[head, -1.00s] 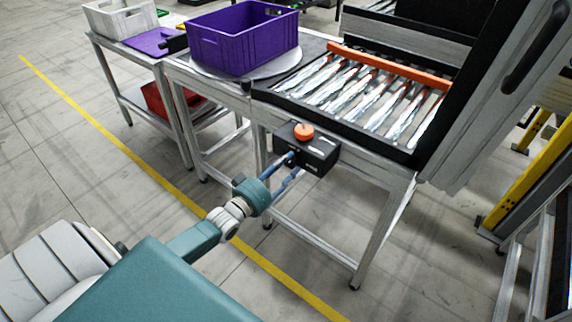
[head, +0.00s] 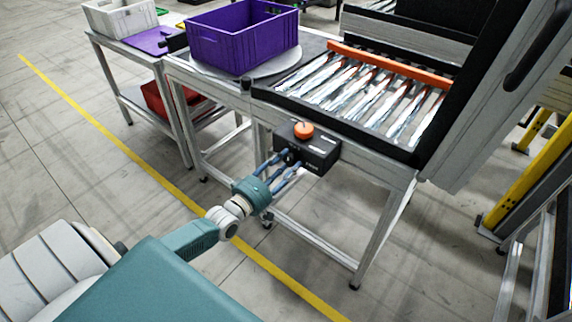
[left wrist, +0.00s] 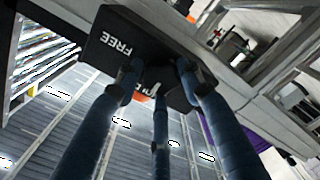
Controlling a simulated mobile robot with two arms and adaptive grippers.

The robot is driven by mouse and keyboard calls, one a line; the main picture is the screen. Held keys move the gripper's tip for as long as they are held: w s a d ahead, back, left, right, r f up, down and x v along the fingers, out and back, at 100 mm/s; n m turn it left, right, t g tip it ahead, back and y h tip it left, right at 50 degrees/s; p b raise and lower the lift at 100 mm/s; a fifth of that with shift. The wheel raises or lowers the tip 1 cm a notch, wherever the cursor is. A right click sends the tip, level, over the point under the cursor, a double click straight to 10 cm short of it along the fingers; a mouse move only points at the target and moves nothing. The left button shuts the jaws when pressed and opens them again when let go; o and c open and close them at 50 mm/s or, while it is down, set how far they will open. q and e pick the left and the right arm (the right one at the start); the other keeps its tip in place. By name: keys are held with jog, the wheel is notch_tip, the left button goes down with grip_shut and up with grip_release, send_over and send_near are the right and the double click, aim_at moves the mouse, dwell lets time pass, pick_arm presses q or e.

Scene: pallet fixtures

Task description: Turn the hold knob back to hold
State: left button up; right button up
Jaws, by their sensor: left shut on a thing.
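The black control box (head: 318,151) is mounted on the front of the roller table frame, with an orange button (head: 303,130) on top. The hold knob (head: 291,156) is on the box's front face, mostly hidden by my fingers. My left gripper (head: 283,161) is at this face with its blue fingers shut around the knob. In the left wrist view the fingers (left wrist: 158,84) meet the box (left wrist: 112,42), where the word FREE is readable. A second label is partly covered by a finger, and the knob's pointing direction cannot be read. My right gripper is not in view.
A purple crate (head: 241,38) stands on a round plate left of the rollers (head: 360,95). An orange bar (head: 388,66) lies across the rollers. A raised panel (head: 497,95) stands at the right. The floor before the table is clear.

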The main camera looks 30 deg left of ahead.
pick_arm(q)
jog(key=shift+s+d+f, duration=0.2)
jog(key=shift+f, duration=0.3)
jog(key=o, duration=1)
jog(key=shift+o, duration=0.7)
jog(key=shift+w+r, duration=0.1)
jog(key=shift+r, duration=0.1)
jog(key=s+a, duration=0.1)
jog(key=s, duration=1.1)
